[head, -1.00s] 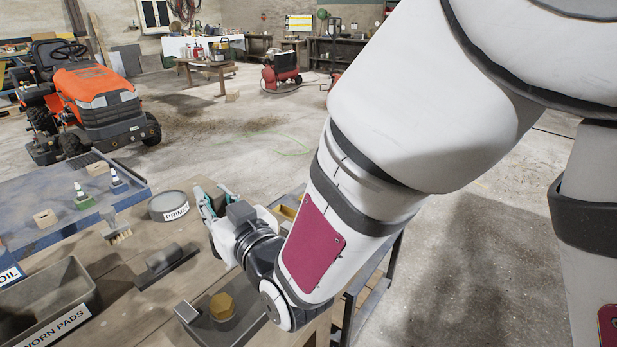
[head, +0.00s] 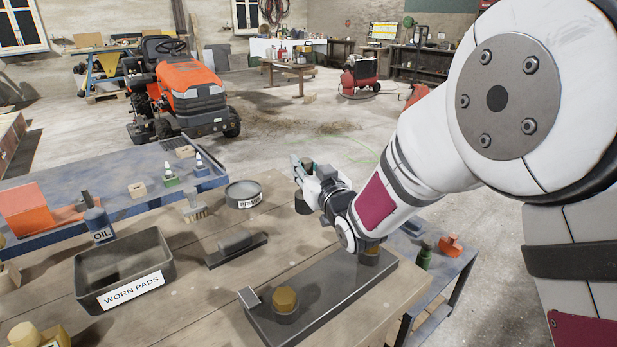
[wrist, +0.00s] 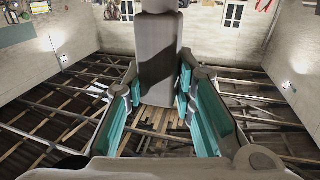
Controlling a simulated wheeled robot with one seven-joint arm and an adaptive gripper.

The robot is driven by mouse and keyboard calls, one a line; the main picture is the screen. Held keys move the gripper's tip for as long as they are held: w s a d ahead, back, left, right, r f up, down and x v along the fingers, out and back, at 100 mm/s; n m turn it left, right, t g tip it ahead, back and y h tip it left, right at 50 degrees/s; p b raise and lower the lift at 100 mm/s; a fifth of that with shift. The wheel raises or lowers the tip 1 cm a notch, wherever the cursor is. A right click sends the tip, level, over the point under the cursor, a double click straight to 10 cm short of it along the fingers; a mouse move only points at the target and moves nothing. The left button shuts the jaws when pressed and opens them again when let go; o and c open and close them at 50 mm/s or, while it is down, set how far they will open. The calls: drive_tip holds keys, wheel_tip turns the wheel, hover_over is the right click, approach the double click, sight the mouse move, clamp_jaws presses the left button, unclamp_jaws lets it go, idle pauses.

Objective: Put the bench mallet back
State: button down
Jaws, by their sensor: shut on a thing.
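My gripper (head: 302,168) is at the far right part of the wooden bench (head: 205,275), right of the round tin. In the wrist view the teal fingers of my gripper (wrist: 160,100) are shut on a grey, thick-shafted thing, which I take to be the bench mallet (wrist: 157,60). It stands between the fingers and runs up out of the frame. In the head view my gripper and wrist hide most of it. A dark round part (head: 302,204) shows just below the gripper; I cannot tell whether it touches the bench.
A dark plate with yellow hexagonal knobs (head: 285,299) lies near my forearm. A grey block on a dark base (head: 236,245), a WORN PADS bin (head: 122,270), a brush (head: 194,208) and a tin (head: 243,194) stand on the bench. Bare wood lies between them.

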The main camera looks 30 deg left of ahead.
drive_tip(key=shift+f, duration=1.25)
drive_tip(key=shift+f+b, duration=0.2)
drive_tip(key=shift+b, duration=0.2)
drive_tip(key=c, duration=1.3)
unclamp_jaws()
drive_tip(key=shift+c, duration=0.2)
drive_tip(key=shift+r, duration=0.1)
drive_tip(key=shift+s+d, duration=0.2)
drive_tip(key=shift+d, duration=0.1)
drive_tip(key=p+v, duration=0.1)
drive_tip(key=v, duration=1)
drive_tip(key=shift+s, duration=0.15)
drive_tip(key=shift+d, duration=0.15)
